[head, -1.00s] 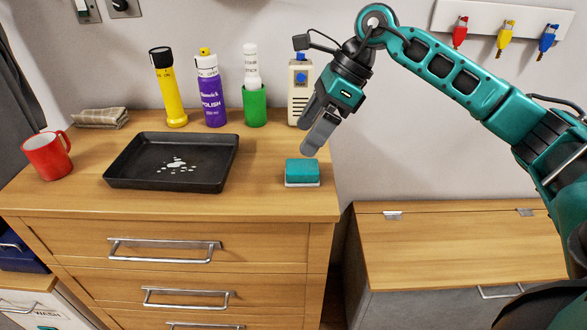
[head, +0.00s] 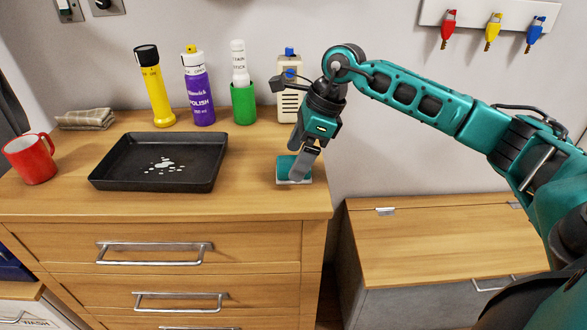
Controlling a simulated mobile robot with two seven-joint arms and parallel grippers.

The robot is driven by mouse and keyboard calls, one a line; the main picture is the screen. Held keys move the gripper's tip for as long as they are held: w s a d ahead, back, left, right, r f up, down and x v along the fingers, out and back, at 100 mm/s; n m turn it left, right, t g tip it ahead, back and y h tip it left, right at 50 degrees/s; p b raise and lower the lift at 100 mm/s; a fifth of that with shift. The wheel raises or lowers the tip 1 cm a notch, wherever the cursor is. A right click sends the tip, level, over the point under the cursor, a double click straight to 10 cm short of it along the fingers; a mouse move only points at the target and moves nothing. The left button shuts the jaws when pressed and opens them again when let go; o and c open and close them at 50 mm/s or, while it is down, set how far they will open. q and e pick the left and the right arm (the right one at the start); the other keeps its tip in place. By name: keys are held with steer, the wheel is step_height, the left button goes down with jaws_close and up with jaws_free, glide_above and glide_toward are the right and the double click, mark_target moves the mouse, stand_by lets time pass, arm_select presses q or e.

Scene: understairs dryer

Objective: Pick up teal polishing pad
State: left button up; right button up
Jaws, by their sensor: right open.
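The teal polishing pad (head: 285,169), with a pale underside, lies on the wooden dresser top near its right front edge. My right gripper (head: 296,166) is open and points down at the pad. Its near finger overlaps the pad's right part in the picture, and the other finger shows behind the pad. I cannot tell whether the fingers touch it. My left gripper is not in view.
A black tray (head: 208,178) with white spots lies left of the pad. A red mug (head: 30,160), folded cloth (head: 86,119), yellow torch (head: 155,92), purple polish can (head: 199,92), green cup (head: 243,105) and beige device (head: 289,104) stand around it. A lower wooden-topped cabinet (head: 440,245) is at right.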

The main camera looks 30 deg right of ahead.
steer(key=x, duration=0.2)
steer(key=shift+w+f, duration=0.1)
steer(key=shift+f, duration=0.2)
steer(key=shift+c, duration=0.3)
steer(key=c, duration=1.1)
